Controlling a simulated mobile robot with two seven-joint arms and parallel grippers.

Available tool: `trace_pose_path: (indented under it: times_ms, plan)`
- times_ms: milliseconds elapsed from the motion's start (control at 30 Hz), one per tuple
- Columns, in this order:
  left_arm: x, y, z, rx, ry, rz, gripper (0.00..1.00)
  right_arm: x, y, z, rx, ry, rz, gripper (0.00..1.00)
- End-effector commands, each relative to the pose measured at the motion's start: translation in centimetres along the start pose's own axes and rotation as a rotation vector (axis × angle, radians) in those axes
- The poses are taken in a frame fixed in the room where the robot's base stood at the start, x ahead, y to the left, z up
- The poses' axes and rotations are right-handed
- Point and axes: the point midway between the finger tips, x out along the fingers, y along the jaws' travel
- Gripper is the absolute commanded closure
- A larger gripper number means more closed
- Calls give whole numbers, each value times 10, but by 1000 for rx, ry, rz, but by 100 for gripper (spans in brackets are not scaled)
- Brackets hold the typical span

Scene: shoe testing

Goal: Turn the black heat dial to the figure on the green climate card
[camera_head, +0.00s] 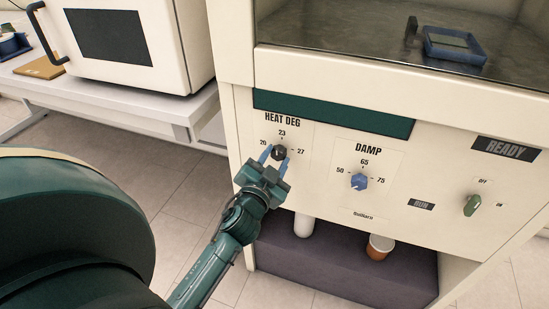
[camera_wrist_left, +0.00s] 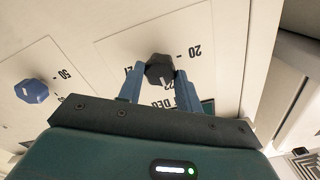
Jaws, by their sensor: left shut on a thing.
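The black heat dial (camera_head: 279,152) sits on the cream panel under "HEAT DEG", with marks 20 at left, 23 at top and 27 at right. My left gripper (camera_head: 274,160) has its blue fingers on either side of the dial, shut on it. In the left wrist view the dial (camera_wrist_left: 159,69) shows upside down between the fingertips (camera_wrist_left: 156,78). Its exact pointer direction is too small to tell. No green climate card with a readable figure shows. My right gripper is out of view.
The blue DAMP dial (camera_head: 359,181) is right of the heat dial, with a green switch (camera_head: 472,205) farther right. Below, a white cup (camera_head: 303,224) and an orange-brown cup (camera_head: 380,247) stand on a dark ledge. A blue tray (camera_head: 455,45) lies in the chamber above.

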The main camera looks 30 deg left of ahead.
Motion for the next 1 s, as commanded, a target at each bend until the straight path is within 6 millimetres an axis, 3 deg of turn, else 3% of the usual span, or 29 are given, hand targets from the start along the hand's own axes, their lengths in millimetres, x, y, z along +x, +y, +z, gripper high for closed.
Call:
trace_pose_path:
  times_ms: [567, 600, 867, 1000]
  plan:
    - [1, -2, -2, 41, 6, -4, 88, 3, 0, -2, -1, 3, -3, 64]
    - [1, -2, -2, 41, 6, -4, 64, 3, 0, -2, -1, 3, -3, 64]
    - [1, -1, -1, 40, 3, -2, 43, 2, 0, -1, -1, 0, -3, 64]
    - [0, 0, -1, 40, 2, -1, 43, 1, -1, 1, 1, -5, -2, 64]
